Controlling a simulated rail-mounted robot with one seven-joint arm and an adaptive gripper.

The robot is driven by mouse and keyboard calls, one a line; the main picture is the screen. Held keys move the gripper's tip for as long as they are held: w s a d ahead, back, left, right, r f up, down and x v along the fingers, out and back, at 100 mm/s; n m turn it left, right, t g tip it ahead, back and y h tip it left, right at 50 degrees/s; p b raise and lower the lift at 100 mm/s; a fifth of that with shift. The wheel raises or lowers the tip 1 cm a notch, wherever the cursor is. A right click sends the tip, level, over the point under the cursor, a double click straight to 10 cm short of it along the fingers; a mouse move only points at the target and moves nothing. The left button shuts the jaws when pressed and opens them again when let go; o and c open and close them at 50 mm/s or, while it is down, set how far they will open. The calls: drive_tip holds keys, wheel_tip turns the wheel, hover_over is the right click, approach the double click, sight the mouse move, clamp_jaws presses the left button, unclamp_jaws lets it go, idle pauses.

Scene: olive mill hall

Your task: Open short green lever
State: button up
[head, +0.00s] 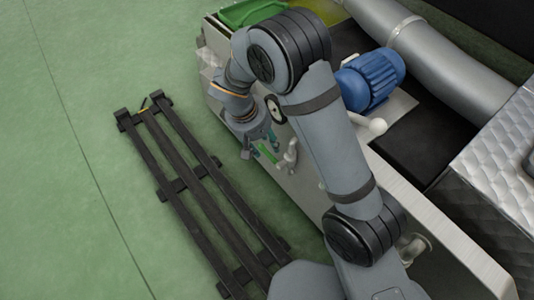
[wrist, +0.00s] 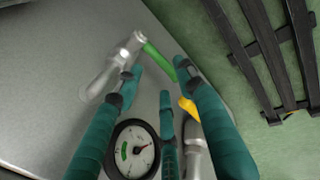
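The short green lever (wrist: 157,60) sits on a metal valve (wrist: 124,58) on the grey machine panel. In the wrist view it slants from the valve down and right toward my right fingertip. My gripper (wrist: 158,72) has teal fingers spread apart, with the lever in the gap between the tips. I cannot tell whether a finger touches it. In the head view my gripper (head: 261,145) is at the machine's side, and the green lever (head: 267,152) shows beside the fingers. Part of the lever's end may be hidden by the right finger.
A yellow lever (wrist: 188,106) on another valve lies close behind my right finger. A round gauge (wrist: 132,150) is near my left finger. Dark rails (head: 200,190) lie on the green floor beside the machine. A blue motor (head: 371,79) is on top.

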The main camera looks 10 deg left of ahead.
sight(269, 153)
drive_tip(key=b+x, duration=0.1)
drive_tip(key=x, duration=0.3)
drive_tip(key=shift+f+b, duration=0.3)
drive_tip(key=shift+w, duration=0.1)
clamp_jaws()
idle(0.6)
